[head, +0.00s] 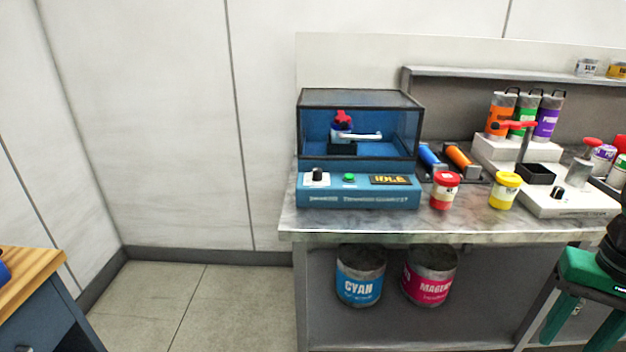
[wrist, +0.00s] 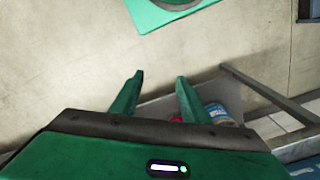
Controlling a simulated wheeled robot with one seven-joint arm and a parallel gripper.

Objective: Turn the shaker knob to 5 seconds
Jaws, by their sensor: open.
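A blue shaker machine (head: 359,193) with a dark-framed clear chamber stands at the left end of the grey bench. Its black knob (head: 317,174) sits on a white dial plate at the left of the front panel. The dial marks are too small to read. A green button (head: 349,178) and a display reading "IDLE" (head: 390,180) are to the knob's right. My gripper (wrist: 160,82) is open and empty, with two green fingers apart in the wrist view. In the head view, my green gripper shows at the lower right edge, well away from the knob.
The bench top (head: 340,224) holds a red-lidded jar (head: 445,190) and a yellow jar (head: 505,190) right of the shaker. Cyan (head: 360,276) and magenta (head: 430,275) cans stand on the lower shelf. A wooden-topped cabinet (head: 28,284) is at far left. Floor between is clear.

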